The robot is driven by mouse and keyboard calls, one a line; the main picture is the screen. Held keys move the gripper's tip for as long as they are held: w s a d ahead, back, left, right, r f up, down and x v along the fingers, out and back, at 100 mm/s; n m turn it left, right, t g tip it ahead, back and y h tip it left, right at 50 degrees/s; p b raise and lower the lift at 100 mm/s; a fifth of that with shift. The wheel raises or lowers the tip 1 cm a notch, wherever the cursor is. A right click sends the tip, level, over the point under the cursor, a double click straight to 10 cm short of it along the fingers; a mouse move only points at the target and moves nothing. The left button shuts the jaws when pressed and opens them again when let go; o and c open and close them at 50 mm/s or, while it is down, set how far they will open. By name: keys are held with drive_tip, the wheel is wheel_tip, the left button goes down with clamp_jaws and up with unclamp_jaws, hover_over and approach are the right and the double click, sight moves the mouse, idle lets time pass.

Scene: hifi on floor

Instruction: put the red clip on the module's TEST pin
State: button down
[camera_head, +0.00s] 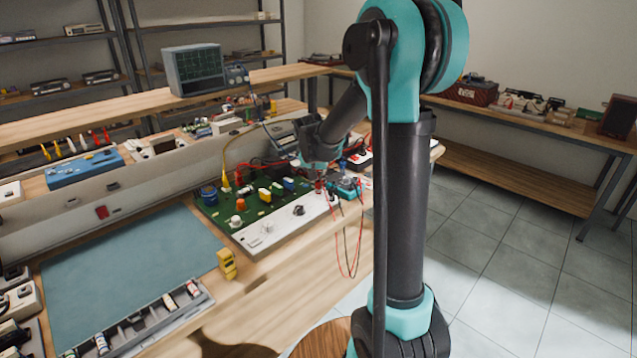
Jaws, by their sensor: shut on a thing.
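The module looks like the green circuit board with a white front panel (268,233) on the bench. It carries knobs, yellow and blue parts and an orange knob. My gripper (320,180) points down over the panel's right end and is shut on a small red thing (319,186), which looks like the red clip. The clip is close above or at the panel; I cannot tell if it touches. The TEST pin and its label are too small to make out. Thin red and dark leads (350,255) loop down over the bench's front edge from near the gripper.
A small teal device (346,188) sits right of my gripper. A yellow cable (225,165) and red leads run behind the board. A blue-grey mat (130,275), a parts tray (140,325) and a yellow block (227,264) lie to the left. The mat is clear.

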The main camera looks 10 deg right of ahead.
drive_tip(key=c, duration=1.4)
unclamp_jaws()
drive_tip(key=shift+o, duration=0.2)
drive_tip(key=shift+r, duration=0.1)
drive_tip(key=v, duration=1.1)
drive_tip(key=shift+s+r, duration=0.25)
drive_tip(key=shift+r, duration=0.1)
drive_tip(key=shift+a, duration=0.1)
drive_tip(key=s+d+f+n, duration=0.1)
drive_tip(key=s+d+f, duration=0.1)
drive_tip(key=s+f, duration=0.4)
drive_tip(key=s+d+f+n+y, duration=0.1)
drive_tip(key=s+f, duration=0.4)
drive_tip(key=s, duration=0.6)
drive_tip(key=s+d+f+n, duration=0.2)
drive_tip(key=s+f, duration=0.4)
drive_tip(key=s, duration=0.3)
drive_tip(key=shift+d+f+n+y, duration=0.3)
drive_tip(key=shift+d+n+y, duration=0.1)
drive_tip(key=shift+d, duration=0.05)
